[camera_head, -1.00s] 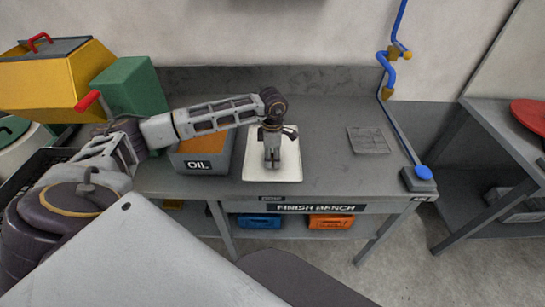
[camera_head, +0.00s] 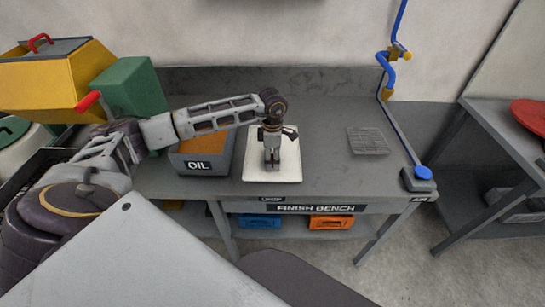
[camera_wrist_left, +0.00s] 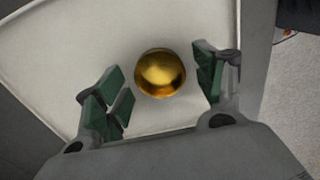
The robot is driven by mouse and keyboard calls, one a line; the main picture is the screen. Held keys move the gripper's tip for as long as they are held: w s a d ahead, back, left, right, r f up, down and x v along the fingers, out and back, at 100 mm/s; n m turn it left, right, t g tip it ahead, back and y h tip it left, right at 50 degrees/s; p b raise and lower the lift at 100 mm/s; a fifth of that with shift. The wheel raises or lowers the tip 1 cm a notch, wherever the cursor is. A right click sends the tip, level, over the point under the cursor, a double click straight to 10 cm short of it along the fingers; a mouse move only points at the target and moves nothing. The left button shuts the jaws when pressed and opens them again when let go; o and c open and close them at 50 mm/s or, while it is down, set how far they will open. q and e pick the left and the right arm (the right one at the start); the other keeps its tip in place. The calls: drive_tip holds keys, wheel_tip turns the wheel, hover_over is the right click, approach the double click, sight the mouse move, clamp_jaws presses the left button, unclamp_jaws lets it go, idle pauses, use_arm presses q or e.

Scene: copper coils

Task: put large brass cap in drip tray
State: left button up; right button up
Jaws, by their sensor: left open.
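The large brass cap (camera_wrist_left: 160,73) is a shiny gold dome on the white drip tray (camera_wrist_left: 60,45) in the left wrist view. The tray (camera_head: 289,172) lies on the finish bench in the head view, where my gripper and wrist hide the cap. My left gripper (camera_head: 271,164) points down over the tray. In the left wrist view its green-padded fingers (camera_wrist_left: 163,88) are spread wide on either side of the cap, with a gap on both sides. My right gripper is not in view.
An open box marked OIL (camera_head: 202,160) stands left of the tray, under my left arm. A wire rack (camera_head: 367,141) lies to the right. A blue pipe runs to a block (camera_head: 418,179) at the right corner. The bench between is clear.

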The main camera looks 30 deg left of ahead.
use_arm(q)
drive_tip(key=shift+r+p, duration=0.3)
drive_tip(key=shift+r, duration=0.45)
wheel_tip(320, 180, up, 2)
drive_tip(key=shift+r+p, duration=0.2)
drive_tip(key=shift+p, duration=0.4)
wheel_tip(320, 180, up, 3)
drive_tip(key=shift+r+p, duration=0.1)
drive_tip(key=shift+p, duration=0.75)
drive_tip(key=shift+r+p, duration=1.1)
drive_tip(key=shift+r, duration=1.25)
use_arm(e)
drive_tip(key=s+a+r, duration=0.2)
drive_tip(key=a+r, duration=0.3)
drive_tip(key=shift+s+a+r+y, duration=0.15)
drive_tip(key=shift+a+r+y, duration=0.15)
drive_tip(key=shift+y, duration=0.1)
use_arm(q)
drive_tip(key=shift+d, duration=0.1)
